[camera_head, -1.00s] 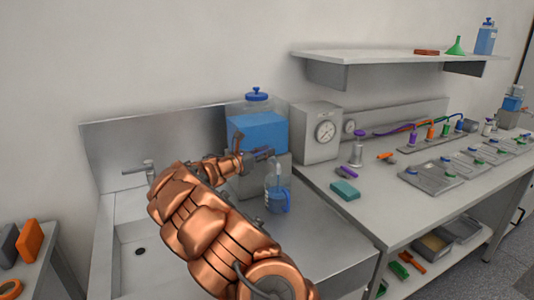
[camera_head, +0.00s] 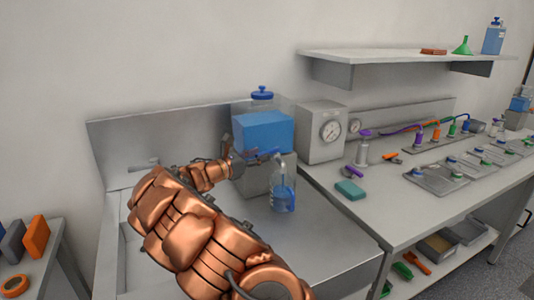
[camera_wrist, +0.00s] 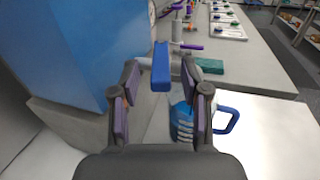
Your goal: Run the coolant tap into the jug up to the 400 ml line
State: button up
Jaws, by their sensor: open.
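The coolant tank (camera_head: 264,133) is a clear box of blue liquid with a blue cap, standing on a grey block. Its tap has a blue lever (camera_wrist: 161,66), which lies between the fingers of my open gripper (camera_wrist: 159,78) in the wrist view, with a gap on each side. In the head view my gripper (camera_head: 252,160) is at the tank's front. The clear jug (camera_head: 283,197) stands upright under the spout (camera_head: 281,157) with blue liquid in its lower part. Its blue handle (camera_wrist: 231,121) shows in the wrist view. I cannot read its marks or tell whether coolant is flowing.
A sink with a faucet (camera_head: 143,165) is at the left. A gauge box (camera_head: 321,132) stands right of the tank. A teal block (camera_head: 350,190) and several battery trays (camera_head: 437,180) lie on the right bench. The steel counter (camera_head: 320,245) before the jug is clear.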

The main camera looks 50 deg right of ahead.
jog(key=a, duration=0.6)
jog(key=shift+w+a, duration=0.15)
jog(key=shift+w, duration=0.3)
